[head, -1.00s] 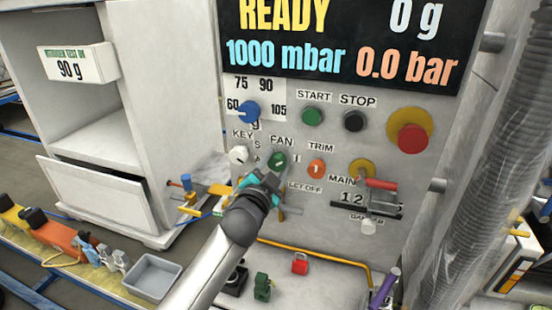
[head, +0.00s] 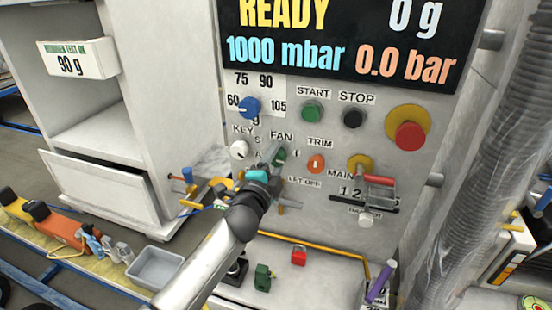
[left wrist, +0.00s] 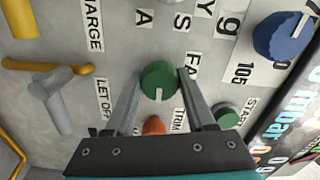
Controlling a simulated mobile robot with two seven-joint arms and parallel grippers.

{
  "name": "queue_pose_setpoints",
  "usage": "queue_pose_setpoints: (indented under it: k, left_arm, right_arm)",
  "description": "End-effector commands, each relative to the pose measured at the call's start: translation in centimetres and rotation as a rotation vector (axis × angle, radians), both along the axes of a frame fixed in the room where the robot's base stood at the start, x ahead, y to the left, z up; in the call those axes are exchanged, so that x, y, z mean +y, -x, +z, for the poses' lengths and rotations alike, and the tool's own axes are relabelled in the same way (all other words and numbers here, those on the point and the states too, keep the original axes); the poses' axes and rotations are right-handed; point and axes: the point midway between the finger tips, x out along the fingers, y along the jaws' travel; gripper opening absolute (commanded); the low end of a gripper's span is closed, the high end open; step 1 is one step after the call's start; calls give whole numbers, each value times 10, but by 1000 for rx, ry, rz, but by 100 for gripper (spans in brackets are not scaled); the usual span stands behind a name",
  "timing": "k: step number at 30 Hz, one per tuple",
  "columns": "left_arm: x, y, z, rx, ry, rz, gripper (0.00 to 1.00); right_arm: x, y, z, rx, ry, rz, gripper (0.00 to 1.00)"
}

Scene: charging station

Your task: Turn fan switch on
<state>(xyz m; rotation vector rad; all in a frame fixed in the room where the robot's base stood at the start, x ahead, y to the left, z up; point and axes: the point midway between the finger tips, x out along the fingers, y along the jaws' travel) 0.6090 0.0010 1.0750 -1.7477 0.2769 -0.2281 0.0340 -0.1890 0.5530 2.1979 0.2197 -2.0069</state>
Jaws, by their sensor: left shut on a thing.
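The green fan knob (head: 280,157) sits on the grey panel under the FAN label (head: 281,136). My left gripper (head: 275,158) is at this knob in the head view, and its arm comes in from the lower left. In the left wrist view the green knob (left wrist: 158,78) is between the two fingers of the left gripper (left wrist: 160,92), which is shut on it. The knob's white mark points toward the bottom of the wrist picture. My gripper hides part of the knob in the head view. My right gripper is not in view.
The white key knob (head: 239,150) is left of the fan knob, and the orange trim knob (head: 316,163) is close on its right. A blue dial (head: 248,107) and the green start button (head: 312,112) are above. A red emergency button (head: 410,136) is farther right.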

Motion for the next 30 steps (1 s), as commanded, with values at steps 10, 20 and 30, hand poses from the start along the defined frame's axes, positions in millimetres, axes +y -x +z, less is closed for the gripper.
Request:
queue_pose_setpoints:
  k: [10,20,30]
  left_arm:
    - [0,0,0,-5,-15,0,0]
    - [0,0,0,-5,-14,0,76]
    - [0,0,0,-4,-11,0,84]
  right_arm:
    - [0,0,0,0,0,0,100]
    - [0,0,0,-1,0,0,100]
    - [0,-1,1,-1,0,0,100]
